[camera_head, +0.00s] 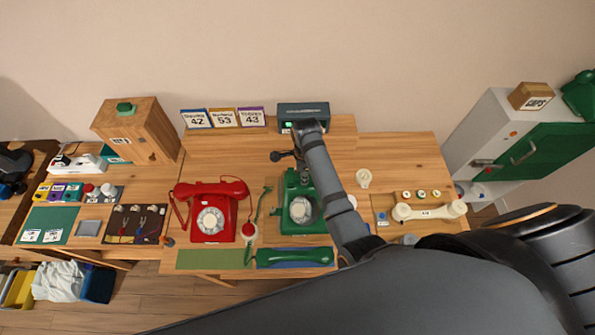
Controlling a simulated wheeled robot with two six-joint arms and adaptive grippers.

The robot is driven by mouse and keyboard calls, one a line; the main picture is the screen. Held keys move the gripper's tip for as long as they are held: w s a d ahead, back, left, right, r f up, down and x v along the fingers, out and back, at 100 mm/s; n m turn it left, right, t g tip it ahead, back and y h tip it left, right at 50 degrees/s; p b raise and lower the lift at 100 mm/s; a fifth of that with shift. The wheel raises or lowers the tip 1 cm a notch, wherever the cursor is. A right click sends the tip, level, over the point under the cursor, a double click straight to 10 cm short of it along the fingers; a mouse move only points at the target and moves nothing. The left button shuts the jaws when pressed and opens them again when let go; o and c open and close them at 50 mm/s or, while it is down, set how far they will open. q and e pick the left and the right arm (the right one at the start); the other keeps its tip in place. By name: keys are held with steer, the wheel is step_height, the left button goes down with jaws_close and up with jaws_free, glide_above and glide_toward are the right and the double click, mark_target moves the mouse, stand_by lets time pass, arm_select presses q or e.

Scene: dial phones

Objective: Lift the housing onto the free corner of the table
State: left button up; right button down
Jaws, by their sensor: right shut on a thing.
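The green phone housing (301,207), with its pale round dial, is on the wooden table at the middle, right of the red phone (212,211). My right arm reaches over its right side. My right gripper (297,166) is at the housing's back end and shut on it; the fingertips are mostly hidden under my wrist. I cannot tell whether the housing touches the table. A green handset (294,256) lies in front of it on a blue mat. My left gripper is not in view.
A dark box (303,113) with a lit display stands behind the housing. A cream handset (428,211) lies on a wooden tray at right. A wooden cabinet (140,132) stands at back left. Bare tabletop shows at back right (398,154) and behind the red phone.

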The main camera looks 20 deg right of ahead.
steer(key=s+d+r, duration=0.3)
steer(key=s+r, duration=0.2)
steer(key=s, duration=0.4)
steer(key=shift+s+d, duration=0.3)
steer(key=shift+d, duration=0.1)
